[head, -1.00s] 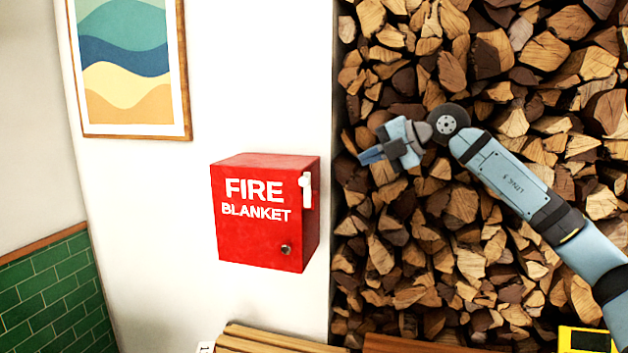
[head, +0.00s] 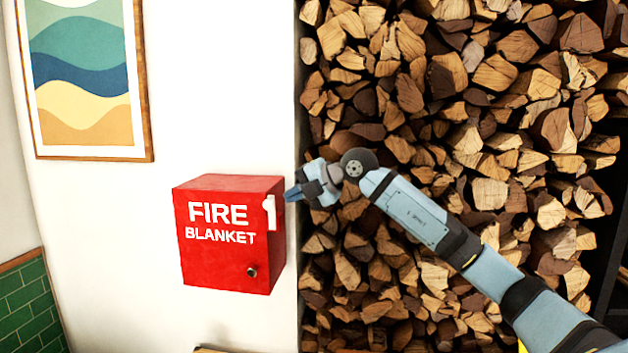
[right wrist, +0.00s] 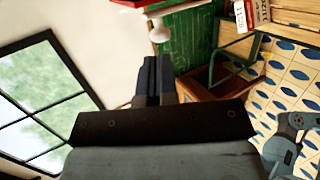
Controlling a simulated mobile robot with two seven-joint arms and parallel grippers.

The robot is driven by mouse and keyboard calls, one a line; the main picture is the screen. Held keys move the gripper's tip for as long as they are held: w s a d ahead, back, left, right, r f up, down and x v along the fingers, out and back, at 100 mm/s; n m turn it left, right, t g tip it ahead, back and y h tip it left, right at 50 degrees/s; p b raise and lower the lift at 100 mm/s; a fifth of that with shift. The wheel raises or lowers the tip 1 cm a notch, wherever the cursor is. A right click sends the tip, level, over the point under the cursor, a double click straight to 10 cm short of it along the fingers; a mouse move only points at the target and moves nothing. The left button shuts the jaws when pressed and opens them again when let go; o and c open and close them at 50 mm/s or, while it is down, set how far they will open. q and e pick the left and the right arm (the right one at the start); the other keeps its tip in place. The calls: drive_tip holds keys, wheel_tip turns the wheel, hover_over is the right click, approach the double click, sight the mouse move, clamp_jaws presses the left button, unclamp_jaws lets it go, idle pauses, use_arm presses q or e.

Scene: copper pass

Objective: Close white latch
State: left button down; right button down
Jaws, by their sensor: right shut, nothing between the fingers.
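The white latch (head: 269,212) is on the right side of the red fire blanket box (head: 218,268), near its front edge. My right gripper (head: 291,194) is shut and empty. In the head view its fingertips are just right of the latch and slightly above it; I cannot tell whether they touch it. In the right wrist view the shut fingers (right wrist: 154,75) point toward a white part that looks like the latch (right wrist: 160,28), with a gap in the picture between them. The red box only shows at that view's top edge.
The box is on a white wall (head: 235,90). Stacked firewood (head: 450,120) fills the space behind my right arm. A framed wave picture (head: 85,85) hangs at the upper left. A small dark round knob (head: 252,272) is on the box front.

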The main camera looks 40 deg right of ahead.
sight(272, 203)
drive_tip(key=shift+p+x, duration=0.4)
drive_tip(key=shift+x, duration=1.6)
drive_tip(key=shift+s+r, duration=0.1)
drive_tip(key=shift+r, duration=0.05)
